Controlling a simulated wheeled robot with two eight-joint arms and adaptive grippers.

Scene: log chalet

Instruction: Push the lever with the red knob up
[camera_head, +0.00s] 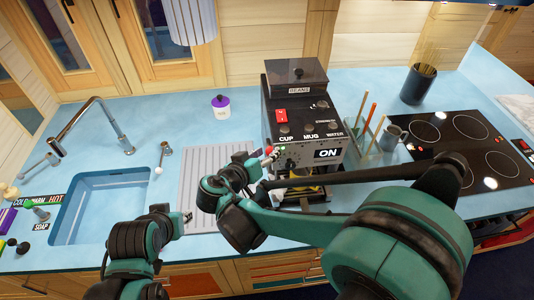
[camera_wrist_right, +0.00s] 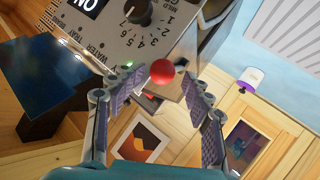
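The grey coffee machine (camera_head: 308,108) stands on the blue counter with labels CUP, MUG, WATER and a lit ON sign. The lever's red knob (camera_wrist_right: 162,72) is round and shows between the fingertips of my right gripper (camera_wrist_right: 154,86). That gripper is open, a finger on each side of the knob with gaps visible. In the head view the right gripper (camera_head: 269,159) is at the machine's left front edge and partly covers the lever. The lever's shaft is mostly hidden behind the knob. My left gripper (camera_head: 187,216) is near the counter's front edge; its fingers are too small to judge.
A sink (camera_head: 98,207) is at the left and a ribbed drainboard (camera_head: 205,165) is left of the machine. A purple-lidded jar (camera_head: 221,107) stands behind. Cups and utensils (camera_head: 375,132) stand right of the machine, before the black hob (camera_head: 462,145).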

